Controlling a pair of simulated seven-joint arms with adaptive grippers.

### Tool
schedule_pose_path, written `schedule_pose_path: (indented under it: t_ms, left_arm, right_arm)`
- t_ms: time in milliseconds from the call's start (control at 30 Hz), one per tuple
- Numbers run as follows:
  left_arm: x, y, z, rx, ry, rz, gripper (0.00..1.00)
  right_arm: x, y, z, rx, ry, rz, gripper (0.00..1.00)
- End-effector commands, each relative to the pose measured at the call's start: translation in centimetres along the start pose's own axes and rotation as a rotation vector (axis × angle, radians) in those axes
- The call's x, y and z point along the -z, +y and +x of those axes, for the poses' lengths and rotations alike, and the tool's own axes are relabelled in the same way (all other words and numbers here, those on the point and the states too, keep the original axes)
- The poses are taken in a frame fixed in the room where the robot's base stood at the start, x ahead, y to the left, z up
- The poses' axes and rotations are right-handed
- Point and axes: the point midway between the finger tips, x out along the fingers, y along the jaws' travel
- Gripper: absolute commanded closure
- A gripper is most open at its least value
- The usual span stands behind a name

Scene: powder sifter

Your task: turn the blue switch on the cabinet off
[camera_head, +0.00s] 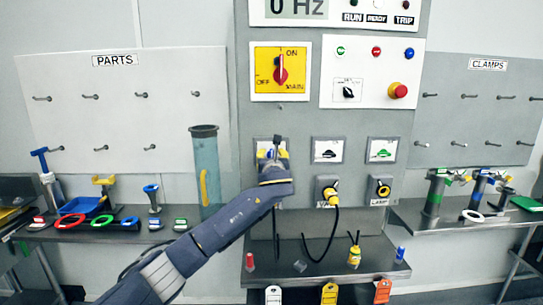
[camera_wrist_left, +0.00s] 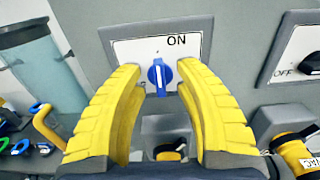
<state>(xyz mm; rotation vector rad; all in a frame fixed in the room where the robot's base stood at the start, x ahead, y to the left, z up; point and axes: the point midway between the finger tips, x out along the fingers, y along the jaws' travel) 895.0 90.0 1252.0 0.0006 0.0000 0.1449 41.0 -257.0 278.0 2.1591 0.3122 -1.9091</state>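The blue switch (camera_wrist_left: 159,76) sits on a white plate on the grey cabinet (camera_head: 290,122). Its handle stands roughly upright in the left wrist view, with ON printed above and to its right. The lettering at its left is mostly hidden by a finger. My left gripper (camera_wrist_left: 158,72) is open, with one yellow finger on each side of the switch and gaps visible between them and the knob. In the head view my left gripper (camera_head: 272,154) covers most of this plate. My right gripper is not in view.
A red main switch (camera_head: 281,69) sits above on a yellow plate. Two other switch plates (camera_head: 328,150) (camera_head: 382,150) are to the right. A yellow plug with a black cable (camera_head: 330,193) sits below them. A clear blue cylinder (camera_head: 206,165) stands left of the cabinet.

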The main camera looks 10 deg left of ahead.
Motion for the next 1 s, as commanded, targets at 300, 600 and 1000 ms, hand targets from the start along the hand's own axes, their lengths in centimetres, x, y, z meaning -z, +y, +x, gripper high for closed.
schedule_pose_path:
  t_ms: [300,600,1000]
  left_arm:
    - [0.0,0.0,1.4,0.000,0.000,0.000,0.67]
    - [0.0,0.1,1.5,0.000,0.000,-0.001,0.67]
    - [0.0,0.1,1.5,0.000,0.000,-0.001,1.00]
  right_arm:
    - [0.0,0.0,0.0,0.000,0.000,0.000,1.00]
    - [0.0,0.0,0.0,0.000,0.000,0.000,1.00]
    - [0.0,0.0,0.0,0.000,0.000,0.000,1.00]
